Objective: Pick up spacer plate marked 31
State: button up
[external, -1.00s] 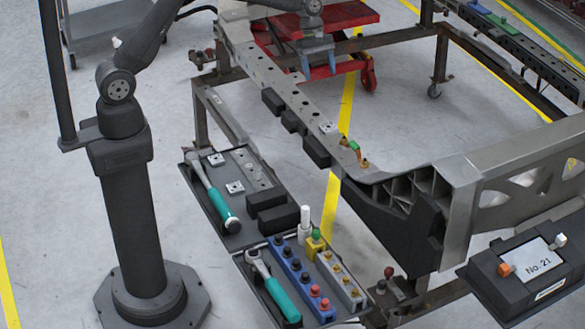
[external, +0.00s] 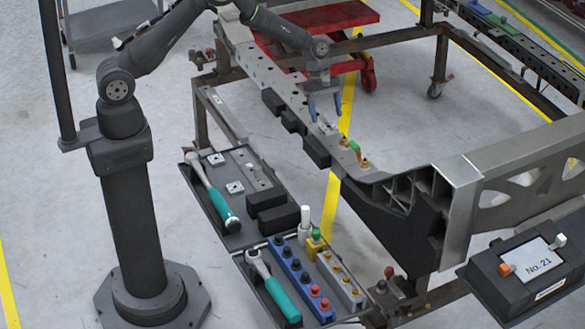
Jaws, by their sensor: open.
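A small light metal spacer plate (external: 328,128) lies on the top face of the chassis rail (external: 290,97). Two similar plates lie in the tool tray, one further back (external: 216,159) and one nearer (external: 235,187). The numbers on the plates are too small to read, so I cannot tell which is marked 31. My gripper (external: 325,116) points down, open, with its blue-grey fingers at the plate on the rail. I cannot tell whether the fingertips touch it.
Gold fittings and a green-and-orange part (external: 355,148) stand on the rail just right of the plate. Black blocks (external: 316,151) line the rail's near side. The tray holds a ratchet (external: 212,194); another lies by a blue socket rack (external: 295,277).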

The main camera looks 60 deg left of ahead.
aim_at(328, 127)
jog(key=x, duration=0.3)
jog(key=shift+f, duration=0.15)
jog(key=c, duration=1.3)
jog(key=shift+o, duration=0.2)
